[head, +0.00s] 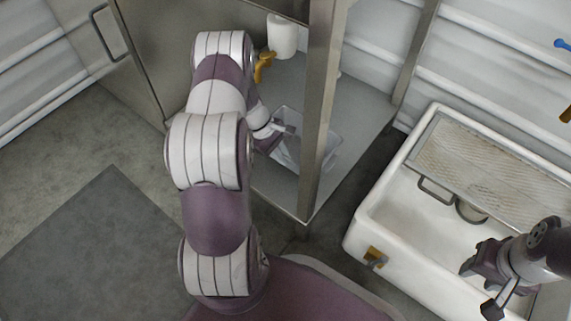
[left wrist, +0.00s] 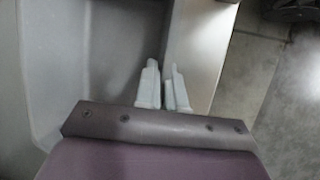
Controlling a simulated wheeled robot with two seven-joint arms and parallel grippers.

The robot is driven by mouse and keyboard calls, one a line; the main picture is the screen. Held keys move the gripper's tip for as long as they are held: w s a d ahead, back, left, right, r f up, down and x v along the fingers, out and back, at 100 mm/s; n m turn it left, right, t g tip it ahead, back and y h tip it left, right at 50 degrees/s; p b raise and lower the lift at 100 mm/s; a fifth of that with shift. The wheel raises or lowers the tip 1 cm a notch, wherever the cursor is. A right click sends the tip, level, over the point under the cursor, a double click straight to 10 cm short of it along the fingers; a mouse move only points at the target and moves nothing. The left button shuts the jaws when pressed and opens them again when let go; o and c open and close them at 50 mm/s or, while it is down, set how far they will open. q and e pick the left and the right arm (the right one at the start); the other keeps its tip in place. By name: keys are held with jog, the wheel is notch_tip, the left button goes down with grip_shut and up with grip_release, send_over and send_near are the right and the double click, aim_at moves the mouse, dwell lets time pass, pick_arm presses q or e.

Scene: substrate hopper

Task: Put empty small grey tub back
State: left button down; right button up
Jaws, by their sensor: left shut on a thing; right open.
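The small grey tub (head: 287,157) is inside the open metal cabinet at the top centre, partly hidden by my left arm and the upright cabinet post. My left gripper (head: 287,127) is shut on its rim. In the left wrist view the tub (left wrist: 110,50) looks empty, and the finger tips (left wrist: 164,85) close on its wall. I cannot tell whether the tub rests on the cabinet floor. My right gripper (head: 478,288) is open and empty over the white trough at the lower right.
The cabinet post (head: 318,110) stands close beside the tub and my left arm. A white cylinder (head: 282,36) and a yellow-orange item (head: 264,67) are further back in the cabinet. The white trough (head: 365,225) holds a mesh screen (head: 490,165). The floor at left is clear.

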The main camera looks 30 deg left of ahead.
pick_arm(q)
notch_tip(320, 180, down, 3)
jog(key=shift+f+b, duration=0.1)
jog(key=shift+b, duration=0.75)
jog(key=shift+r, duration=0.25)
jog(key=c, duration=1.7)
grip_release()
jog(key=shift+f, duration=0.2)
jog(key=o, duration=0.5)
jog(key=shift+c, duration=0.2)
jog(key=shift+r, duration=0.1)
